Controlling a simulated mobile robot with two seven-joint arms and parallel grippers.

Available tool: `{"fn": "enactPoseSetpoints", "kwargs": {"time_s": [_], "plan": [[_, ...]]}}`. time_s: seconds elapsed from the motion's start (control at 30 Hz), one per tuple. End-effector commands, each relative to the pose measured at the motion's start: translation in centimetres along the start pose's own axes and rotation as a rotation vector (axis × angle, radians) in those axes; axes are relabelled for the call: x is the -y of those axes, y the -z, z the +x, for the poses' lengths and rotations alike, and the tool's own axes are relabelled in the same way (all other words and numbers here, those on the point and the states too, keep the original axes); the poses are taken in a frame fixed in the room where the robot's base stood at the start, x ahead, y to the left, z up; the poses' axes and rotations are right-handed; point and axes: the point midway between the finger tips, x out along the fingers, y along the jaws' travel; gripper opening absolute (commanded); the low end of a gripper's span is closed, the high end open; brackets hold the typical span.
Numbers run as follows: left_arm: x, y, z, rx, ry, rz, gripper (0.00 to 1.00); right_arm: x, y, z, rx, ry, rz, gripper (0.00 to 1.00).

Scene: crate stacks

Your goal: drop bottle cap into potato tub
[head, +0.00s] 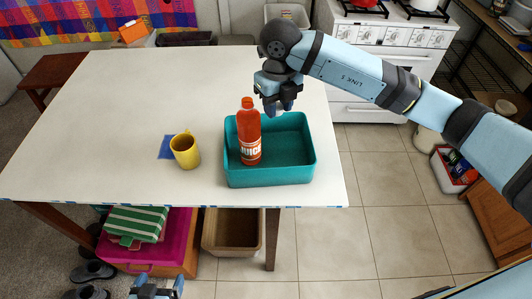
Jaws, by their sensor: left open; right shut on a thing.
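A teal tub (300,165) stands on the white table near its right front corner. A red bottle (249,135) with a white label stands upright inside its left part. I cannot make out potatoes in any tub, nor a loose bottle cap. My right gripper (280,108) points down above the back of the teal tub, to the right of the bottle's top. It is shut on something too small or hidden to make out. My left gripper (158,285) is open at the bottom edge, low in front of the table, and only its tips show.
A yellow mug (185,151) stands left of the tub by a blue square (168,147). Most of the white table (110,110) is clear. Below it are a brown bin (232,245) and a pink box (173,245). A white stove (385,45) stands behind.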

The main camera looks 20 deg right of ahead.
Motion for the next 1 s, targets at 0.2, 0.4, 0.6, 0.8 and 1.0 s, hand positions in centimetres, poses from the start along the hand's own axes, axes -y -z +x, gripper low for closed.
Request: {"fn": "enactPoseSetpoints", "kwargs": {"time_s": [0.2, 0.4, 0.6, 0.8, 1.0], "plan": [[-0.1, -0.2, 0.0, 0.003, -0.001, -0.001, 0.91, -0.3, -0.1, 0.2, -0.001, 0.0, 0.112, 0.14], [-0.3, -0.8, 0.4, 0.005, -0.005, -0.003, 0.91, -0.3, -0.1, 1.7, -0.002, -0.001, 0.112, 0.14], [-0.7, -1.8, 1.0, 0.009, -0.013, -0.005, 0.91, -0.3, -0.1, 4.2, -0.002, 0.0, 0.11, 0.14], [-0.8, -2.1, 1.4, 0.006, -0.016, -0.004, 0.91, -0.3, -0.1, 5.8, -0.001, -0.001, 0.11, 0.14], [-0.6, -1.9, 1.3, 0.002, -0.014, -0.002, 0.91, -0.2, -0.1, 5.9, 0.0, 0.0, 0.11, 0.14]]}}
